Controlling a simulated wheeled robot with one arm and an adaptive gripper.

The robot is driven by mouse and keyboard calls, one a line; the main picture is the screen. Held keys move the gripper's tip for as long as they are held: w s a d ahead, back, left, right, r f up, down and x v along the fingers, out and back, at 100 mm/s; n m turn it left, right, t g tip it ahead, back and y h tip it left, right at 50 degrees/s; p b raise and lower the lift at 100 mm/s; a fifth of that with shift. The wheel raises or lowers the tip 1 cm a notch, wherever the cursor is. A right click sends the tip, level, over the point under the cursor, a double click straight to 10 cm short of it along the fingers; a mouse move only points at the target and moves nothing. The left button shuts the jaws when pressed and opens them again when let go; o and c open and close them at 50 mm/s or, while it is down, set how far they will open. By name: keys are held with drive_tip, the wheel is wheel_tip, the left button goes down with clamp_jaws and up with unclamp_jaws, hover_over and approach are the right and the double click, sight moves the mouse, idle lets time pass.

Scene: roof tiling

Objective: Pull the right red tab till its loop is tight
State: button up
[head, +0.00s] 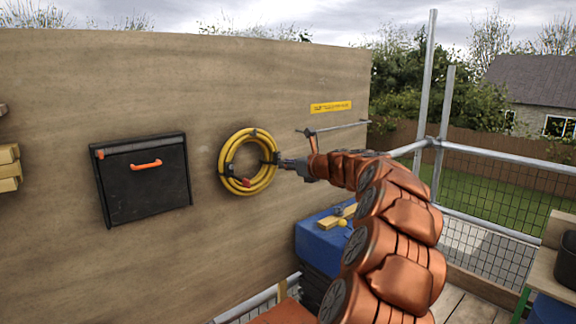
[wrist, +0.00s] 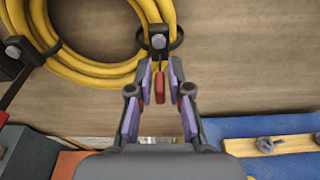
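A coil of yellow hose (head: 231,152) hangs on the wooden wall, held by black loops. The right loop (wrist: 179,38) goes round the hose below a round bolt head, and its red tab (wrist: 159,88) hangs straight down. My gripper (wrist: 160,72) is open, with its purple-padded fingers on either side of this tab and a small gap showing on both sides. In the head view my gripper (head: 284,163) is at the coil's right edge and hides the right tab. Another red tab (head: 245,182) shows at the coil's bottom.
A black box with an orange handle (head: 146,165) is on the wall to the left. A thin metal rail (head: 340,127) and a yellow label (head: 331,107) are right of the coil. A blue crate (head: 318,241) with wooden pieces stands below my arm.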

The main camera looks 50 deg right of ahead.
clamp_jaws()
drive_tip(key=shift+s, duration=0.15)
drive_tip(key=shift+f+p+v, duration=0.15)
drive_tip(key=shift+p+v, duration=0.25)
drive_tip(key=shift+v, duration=0.45)
drive_tip(key=shift+f+p+v, duration=0.2)
drive_tip(key=shift+p+v, duration=0.15)
drive_tip(key=shift+v, duration=0.45)
drive_tip(key=shift+s, duration=0.15)
drive_tip(key=shift+o, duration=2.3)
unclamp_jaws()
